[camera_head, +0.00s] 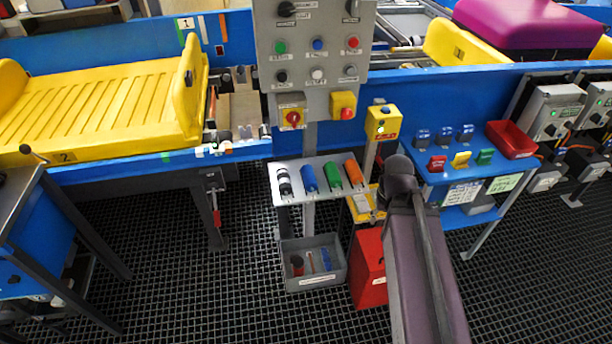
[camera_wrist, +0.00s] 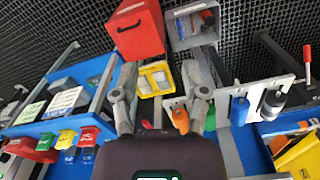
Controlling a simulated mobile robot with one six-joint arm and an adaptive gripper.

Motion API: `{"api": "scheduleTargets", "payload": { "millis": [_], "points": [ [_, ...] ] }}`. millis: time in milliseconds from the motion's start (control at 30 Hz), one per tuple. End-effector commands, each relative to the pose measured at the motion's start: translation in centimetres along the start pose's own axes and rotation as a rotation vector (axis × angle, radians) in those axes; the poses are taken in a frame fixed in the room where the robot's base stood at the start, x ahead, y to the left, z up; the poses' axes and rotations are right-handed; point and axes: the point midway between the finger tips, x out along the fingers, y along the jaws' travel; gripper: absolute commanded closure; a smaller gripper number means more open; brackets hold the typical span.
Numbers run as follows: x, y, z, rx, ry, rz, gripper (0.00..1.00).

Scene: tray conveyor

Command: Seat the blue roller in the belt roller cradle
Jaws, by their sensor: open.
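The blue roller (camera_head: 309,178) lies on a pale rack plate below the control panel, between a black-and-white roller (camera_head: 283,182) and a green roller (camera_head: 332,176). In the wrist view the blue roller (camera_wrist: 240,109) is right of my gripper (camera_wrist: 160,72), whose two fingers are apart with nothing between them. The orange roller (camera_wrist: 180,120) is closer to the right finger. In the head view my arm covers the area right of the rack, and the fingers cannot be made out. The conveyor gap (camera_head: 240,108) shows small brackets, but I cannot tell the cradle for sure.
A grey bin (camera_head: 313,268) with small parts and a red box (camera_head: 368,268) stand under the rack. A blue side table (camera_head: 470,175) is right of my arm. A yellow tray (camera_head: 100,110) sits on the conveyor left of the gap. The control panel (camera_head: 310,70) rises above the rack.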

Motion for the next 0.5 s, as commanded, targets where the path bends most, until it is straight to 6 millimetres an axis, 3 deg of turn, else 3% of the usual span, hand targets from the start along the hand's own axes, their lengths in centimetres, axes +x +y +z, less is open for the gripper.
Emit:
{"api": "scheduleTargets", "payload": {
  "millis": [267, 400, 500],
  "points": [
    [0.0, 0.0, 0.0, 0.0, 0.0, 0.0, 0.43],
    [0.0, -0.2, -0.3, -0.003, 0.004, 0.0, 0.01],
    [0.1, -0.7, -1.3, -0.014, 0.018, 0.0, 0.0]
  ]
}}
